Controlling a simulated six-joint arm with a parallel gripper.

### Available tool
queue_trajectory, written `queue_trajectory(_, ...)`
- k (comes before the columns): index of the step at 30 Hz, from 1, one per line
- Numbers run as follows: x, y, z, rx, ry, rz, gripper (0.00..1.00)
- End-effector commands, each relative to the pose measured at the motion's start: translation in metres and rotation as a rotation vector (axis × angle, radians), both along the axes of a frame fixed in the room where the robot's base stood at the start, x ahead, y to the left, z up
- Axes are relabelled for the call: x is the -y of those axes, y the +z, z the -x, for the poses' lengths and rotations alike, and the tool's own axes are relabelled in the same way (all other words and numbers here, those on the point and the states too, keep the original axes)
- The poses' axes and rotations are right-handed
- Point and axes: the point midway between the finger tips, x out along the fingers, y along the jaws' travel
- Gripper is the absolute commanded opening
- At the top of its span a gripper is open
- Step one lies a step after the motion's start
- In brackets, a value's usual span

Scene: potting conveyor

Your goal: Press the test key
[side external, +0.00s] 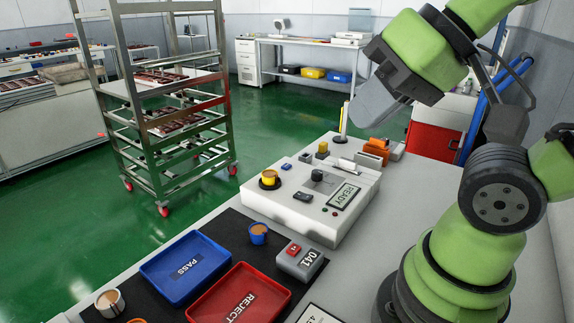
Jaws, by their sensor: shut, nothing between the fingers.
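A white tester box (335,222) stands on the bench with a display (344,196) reading READY. A small dark key (303,197) lies on its top, left of the display; its label is too small to read, so I cannot tell for sure that it is the test key. A yellow cup (269,175) sits in a dark round seat at the box's left end. A dark block (318,177) stands on the top near the display. My gripper (360,118) is shut and empty, above and beyond the box, apart from it.
A blue PASS tray (154,265), a red REJECT tray (205,302) and a grey counter (299,260) reading 041 lie in front. A blue cup (258,234) stands beside the box. Orange parts (377,146) and an upright yellow-and-white post (343,120) stand behind it.

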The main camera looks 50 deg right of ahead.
Motion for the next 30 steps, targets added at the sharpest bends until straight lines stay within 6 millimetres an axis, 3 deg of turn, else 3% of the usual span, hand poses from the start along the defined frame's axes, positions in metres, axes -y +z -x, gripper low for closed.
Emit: queue_trajectory(30,-0.0002,0.0021,-0.0055,-0.009,-0.020,-0.021,0.00)
